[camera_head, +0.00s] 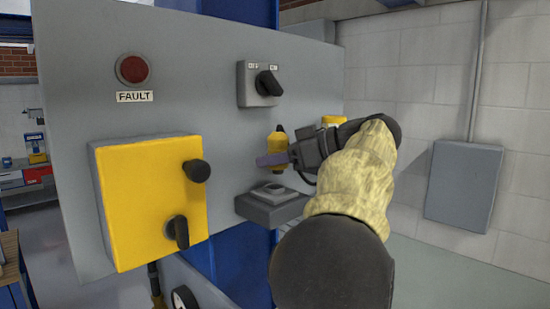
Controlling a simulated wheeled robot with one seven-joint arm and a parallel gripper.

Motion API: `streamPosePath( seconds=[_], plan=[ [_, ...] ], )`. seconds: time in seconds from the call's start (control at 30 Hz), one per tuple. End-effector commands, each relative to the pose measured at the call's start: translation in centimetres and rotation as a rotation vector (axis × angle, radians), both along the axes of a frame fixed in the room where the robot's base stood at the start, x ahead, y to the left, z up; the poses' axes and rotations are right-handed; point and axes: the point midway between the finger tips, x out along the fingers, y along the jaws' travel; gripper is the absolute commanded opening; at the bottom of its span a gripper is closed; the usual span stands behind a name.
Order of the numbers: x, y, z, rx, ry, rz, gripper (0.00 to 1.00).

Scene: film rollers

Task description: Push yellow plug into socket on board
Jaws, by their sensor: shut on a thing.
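The grey board (215,75) stands upright in front of me. My gripper is shut on the plug and reaches in from the right. The dark grey socket (256,212) sticks out low on the board's right side, with a raised opening on top. The plug's lower end is just above the socket in the picture; whether they touch I cannot tell. My arm hides part of the right side of this area.
A yellow box (140,215) with two black knobs sticks out from the board left of the socket. A red FAULT button (133,69) and a black rotary switch (260,84) sit higher up. A grey wall cabinet (463,185) hangs at right.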

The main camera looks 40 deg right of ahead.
Motion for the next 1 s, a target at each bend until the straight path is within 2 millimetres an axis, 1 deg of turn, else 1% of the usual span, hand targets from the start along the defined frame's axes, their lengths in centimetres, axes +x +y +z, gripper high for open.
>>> streamPosePath(
  seconds=[0.37,1.0],
  plan=[
    [0.71,0.40,0.08,-0.001,0.000,0.000,0.00],
    [0.73,0.40,0.10,0.000,-0.001,0.000,0.00]
  ],
)
